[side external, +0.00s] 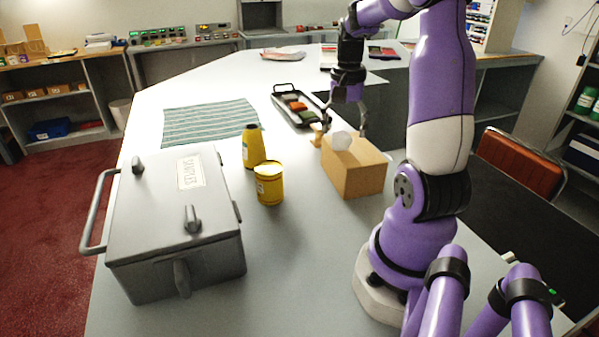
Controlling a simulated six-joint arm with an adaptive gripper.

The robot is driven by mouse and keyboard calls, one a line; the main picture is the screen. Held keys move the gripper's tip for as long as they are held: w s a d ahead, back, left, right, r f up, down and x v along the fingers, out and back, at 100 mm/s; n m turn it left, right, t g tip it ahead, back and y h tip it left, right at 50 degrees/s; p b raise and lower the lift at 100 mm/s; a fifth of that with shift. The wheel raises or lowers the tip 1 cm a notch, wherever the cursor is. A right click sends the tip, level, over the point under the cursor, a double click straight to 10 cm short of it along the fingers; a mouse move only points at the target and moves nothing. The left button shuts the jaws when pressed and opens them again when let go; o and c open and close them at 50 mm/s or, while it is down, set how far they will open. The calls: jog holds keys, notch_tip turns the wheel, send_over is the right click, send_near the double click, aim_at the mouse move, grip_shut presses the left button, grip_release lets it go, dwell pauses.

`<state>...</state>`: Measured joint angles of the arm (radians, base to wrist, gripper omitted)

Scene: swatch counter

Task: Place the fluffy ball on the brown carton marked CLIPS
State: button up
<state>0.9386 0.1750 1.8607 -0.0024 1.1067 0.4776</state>
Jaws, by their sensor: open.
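The brown carton (357,178) stands on the grey counter just left of my arm's base. No CLIPS marking can be read on the faces that show. The white fluffy ball (342,141) is at the carton's top, toward its far left part, and appears to rest on it. My gripper (343,130) points down over the carton with its fingers spread. One finger is to the right of the ball and the other is to its left, partly hard to make out. I see a gap between the ball and the right finger.
A grey SAMPLES case (160,225) stands at the left front. A yellow tin (269,188) and a yellow bottle (252,150) stand left of the carton. A small tan object (316,138) and a dark tray (285,98) lie behind. A striped cloth (208,118) lies flat.

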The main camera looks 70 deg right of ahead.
aim_at(343, 133)
notch_tip(343, 133, up, 9)
jog(key=w+a+f+n+t, duration=0.1)
jog(key=a+n+t, duration=0.1)
jog(key=a+n, duration=0.6)
jog(key=w+a+f+n+t, duration=0.1)
jog(key=a+n, duration=0.7)
jog(key=a, duration=0.8)
jog(key=f+t, duration=0.1)
jog(key=t, duration=0.1)
jog(key=shift+w+f+t, duration=0.2)
jog(key=shift+w+t, duration=0.1)
